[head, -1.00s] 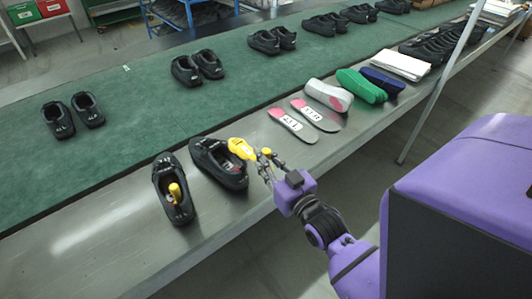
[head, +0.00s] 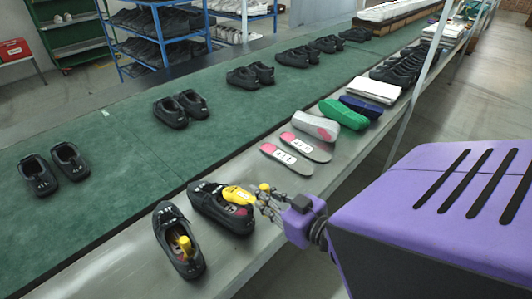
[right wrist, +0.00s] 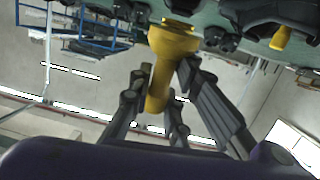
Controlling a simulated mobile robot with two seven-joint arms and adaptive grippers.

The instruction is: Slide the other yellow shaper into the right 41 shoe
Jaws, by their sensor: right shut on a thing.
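Two black shoes stand side by side on the grey metal ledge in the head view. The left one (head: 168,250) has a yellow shaper (head: 185,245) in its opening, which also shows in the right wrist view (right wrist: 281,38). My right gripper (head: 266,203) is shut on the other yellow shaper (head: 238,195) by its knobbed handle end. This shaper (right wrist: 173,42) points away from the gripper in the right wrist view. In the head view its front end overlaps the opening of the right shoe (head: 213,209); I cannot tell how deep it is. My left gripper is not in view.
Two insoles (head: 287,158) with pink heels lie on the ledge beyond the shoes. Grey, green (head: 343,114) and blue shoe-shaped blocks and a white stack (head: 374,90) follow. The green belt (head: 110,175) carries several pairs of black shoes.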

